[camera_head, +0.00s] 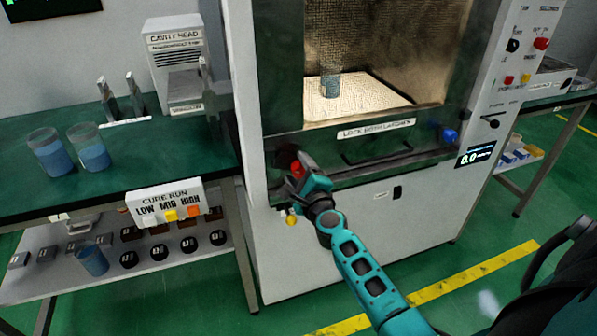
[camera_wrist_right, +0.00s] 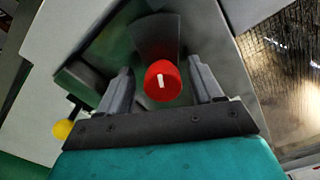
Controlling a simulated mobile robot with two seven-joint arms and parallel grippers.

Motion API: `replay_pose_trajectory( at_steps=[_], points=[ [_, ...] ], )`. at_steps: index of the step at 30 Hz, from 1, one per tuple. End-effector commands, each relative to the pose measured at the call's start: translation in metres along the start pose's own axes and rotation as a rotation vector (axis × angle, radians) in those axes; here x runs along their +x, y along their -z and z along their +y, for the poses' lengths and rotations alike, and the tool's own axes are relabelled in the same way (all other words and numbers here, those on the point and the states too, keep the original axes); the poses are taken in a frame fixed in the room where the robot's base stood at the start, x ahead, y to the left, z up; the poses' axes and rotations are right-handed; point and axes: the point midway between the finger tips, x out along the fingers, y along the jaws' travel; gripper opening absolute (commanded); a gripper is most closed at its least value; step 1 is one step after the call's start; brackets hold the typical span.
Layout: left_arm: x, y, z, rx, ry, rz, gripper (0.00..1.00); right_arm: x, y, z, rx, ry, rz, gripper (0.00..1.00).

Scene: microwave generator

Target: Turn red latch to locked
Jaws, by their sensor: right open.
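The red latch (camera_head: 296,167) is a round red knob on the lower left of the microwave cabinet's front. In the right wrist view the red latch (camera_wrist_right: 162,80) shows a short white mark, nearly upright in that picture. My right gripper (camera_head: 298,176) is at the latch in the head view and partly covers it. In the right wrist view my right gripper (camera_wrist_right: 163,84) is open, with one finger on each side of the knob and visible gaps between. A label reading "LOCK BOTH LATCHES" (camera_head: 376,129) is below the chamber window. My left gripper is not in view.
A blue knob (camera_head: 450,135) is on the cabinet's right front. A yellow knob (camera_head: 291,218) sits below the red latch and also shows in the wrist view (camera_wrist_right: 63,129). A green-topped table (camera_head: 180,150) stands close on the left. Green floor is free in front.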

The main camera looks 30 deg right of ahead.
Motion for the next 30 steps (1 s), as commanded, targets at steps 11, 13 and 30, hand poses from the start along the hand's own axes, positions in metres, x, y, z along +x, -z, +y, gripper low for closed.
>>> replay_pose_trajectory(
  at_steps=[11, 13, 30],
  points=[
    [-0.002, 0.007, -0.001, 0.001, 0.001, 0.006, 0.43, -0.027, 0.000, -0.002, -0.001, 0.001, 0.002, 0.66],
    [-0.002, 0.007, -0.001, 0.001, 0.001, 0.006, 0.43, -0.041, 0.001, 0.000, 0.000, 0.000, 0.002, 0.66],
    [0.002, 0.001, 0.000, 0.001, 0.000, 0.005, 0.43, -0.126, 0.000, 0.001, 0.000, 0.000, 0.000, 0.66]
  ],
)
